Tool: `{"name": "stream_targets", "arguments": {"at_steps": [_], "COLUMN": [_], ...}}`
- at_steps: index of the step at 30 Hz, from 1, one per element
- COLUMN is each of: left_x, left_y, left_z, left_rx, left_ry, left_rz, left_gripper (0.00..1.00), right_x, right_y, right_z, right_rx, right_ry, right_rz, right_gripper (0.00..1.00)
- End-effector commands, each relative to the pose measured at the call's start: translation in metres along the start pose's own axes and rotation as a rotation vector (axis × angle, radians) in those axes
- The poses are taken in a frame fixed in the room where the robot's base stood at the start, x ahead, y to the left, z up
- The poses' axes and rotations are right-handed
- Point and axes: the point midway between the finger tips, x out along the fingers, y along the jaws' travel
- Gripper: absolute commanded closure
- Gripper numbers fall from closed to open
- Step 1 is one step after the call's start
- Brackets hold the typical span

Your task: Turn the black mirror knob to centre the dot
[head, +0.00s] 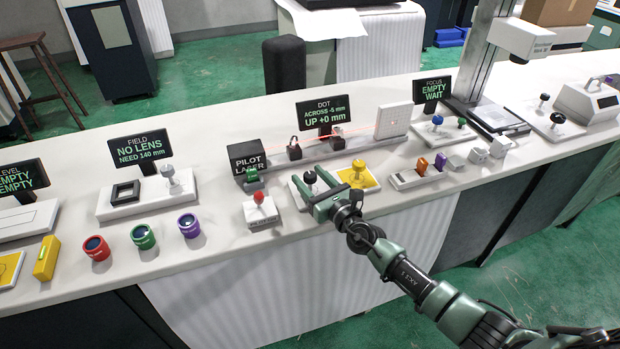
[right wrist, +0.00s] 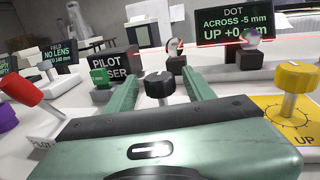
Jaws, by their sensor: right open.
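The black mirror knob (head: 310,177) stands on a white base at the front of the laser rail. In the right wrist view the black knob (right wrist: 160,86) sits between the two green fingers of my right gripper (right wrist: 161,80). The right gripper (head: 314,192) is open, with one finger on each side of the knob; contact is not clear. The yellow knob (head: 358,167) stands on a yellow plate marked UP, to the right. The DOT display (head: 323,111) reads ACROSS -5 mm, UP +0 mm. The white target plate (head: 394,119) stands at the rail's right end. My left gripper is not in view.
A red-topped switch (head: 260,204) stands just left of the gripper. The black pilot laser box (head: 246,158) is behind it. A tray with orange and purple pieces (head: 421,174) lies to the right. Coloured lens rings (head: 143,236) stand at the left.

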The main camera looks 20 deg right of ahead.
Motion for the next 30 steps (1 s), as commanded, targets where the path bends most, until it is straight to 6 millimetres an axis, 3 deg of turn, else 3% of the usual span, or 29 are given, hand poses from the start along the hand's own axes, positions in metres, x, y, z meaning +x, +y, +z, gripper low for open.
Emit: {"name": "stream_targets", "arguments": {"at_steps": [8,14,15,23,30], "left_x": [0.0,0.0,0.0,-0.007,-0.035], "left_y": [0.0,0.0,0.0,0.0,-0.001], "left_z": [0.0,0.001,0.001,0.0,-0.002], "left_rx": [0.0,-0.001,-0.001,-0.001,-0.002], "left_ry": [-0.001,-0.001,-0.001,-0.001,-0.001], "left_rz": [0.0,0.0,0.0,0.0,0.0], "left_gripper": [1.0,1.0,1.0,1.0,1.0], "right_x": [0.003,0.003,0.003,0.002,0.002], "right_y": [0.0,0.0,0.0,0.001,0.002], "right_z": [0.0,0.0,0.0,0.002,0.005], "right_rx": [0.001,0.001,0.001,0.004,0.008], "right_ry": [0.0,0.0,0.0,0.001,0.004], "right_rz": [0.0,0.0,0.0,-0.024,-0.137], "right_gripper": [0.46,0.96,1.0,1.0,1.0]}}
